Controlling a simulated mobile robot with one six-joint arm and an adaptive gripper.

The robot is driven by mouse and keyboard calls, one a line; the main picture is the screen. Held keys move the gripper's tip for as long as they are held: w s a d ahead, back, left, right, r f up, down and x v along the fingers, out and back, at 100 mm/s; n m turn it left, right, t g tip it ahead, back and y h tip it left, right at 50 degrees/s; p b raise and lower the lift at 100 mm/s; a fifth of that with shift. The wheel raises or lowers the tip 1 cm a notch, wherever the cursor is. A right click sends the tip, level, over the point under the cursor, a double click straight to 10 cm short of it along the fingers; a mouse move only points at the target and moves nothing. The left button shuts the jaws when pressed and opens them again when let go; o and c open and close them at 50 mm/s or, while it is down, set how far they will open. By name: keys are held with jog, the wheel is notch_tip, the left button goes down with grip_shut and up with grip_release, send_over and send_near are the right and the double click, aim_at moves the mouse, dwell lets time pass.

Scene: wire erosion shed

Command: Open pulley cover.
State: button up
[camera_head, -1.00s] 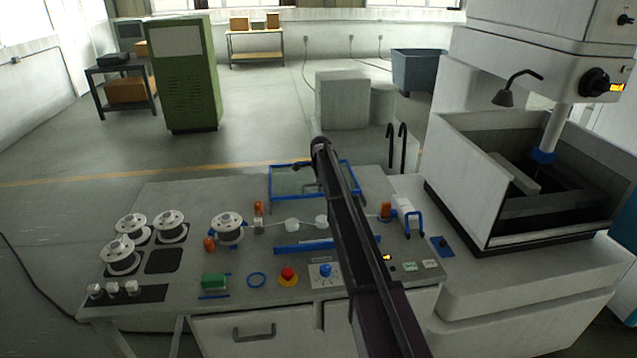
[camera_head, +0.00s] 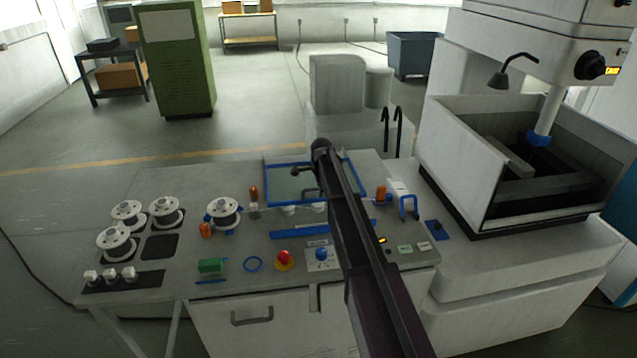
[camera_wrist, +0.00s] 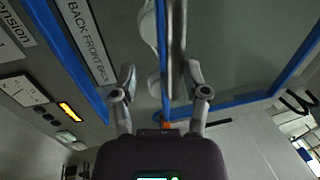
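The pulley cover, a clear pane in a blue frame (camera_head: 268,180), sits at the back of the machine's table, behind and partly over white pulleys (camera_head: 289,210). My arm crosses in front and hides its right part. My gripper (camera_head: 308,180) is at the cover; its fingers are partly hidden in the head view. In the wrist view my gripper (camera_wrist: 161,75) has its fingers spread, with a blue frame edge (camera_wrist: 162,45) and a grey bar (camera_wrist: 178,40) running between them. Neither finger clearly touches the bar. How far the cover is tilted is hard to tell.
White wire spools (camera_head: 223,212) stand on the left of the table. A red button (camera_head: 284,258) and a blue knob (camera_head: 321,254) are near its front.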

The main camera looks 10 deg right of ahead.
jog(key=s, duration=1.1)
jog(key=shift+s, duration=0.15)
notch_tip(320, 180, up, 9)
jog(key=s+p, duration=0.1)
jog(key=p, duration=0.7)
jog(key=shift+s+p, duration=0.4)
jog(key=shift+f, duration=0.1)
jog(key=s+f+n+g+b, duration=0.1)
jog(key=s+f+n+b, duration=0.3)
jog(key=s+n, duration=0.5)
jog(key=s+f+n+g+b, duration=0.1)
jog(key=s+f+n+b, duration=0.3)
jog(key=s+n, duration=0.5)
jog(key=s, duration=0.9)
jog(key=shift+a+f, duration=0.25)
jog(key=shift+f, duration=0.1)
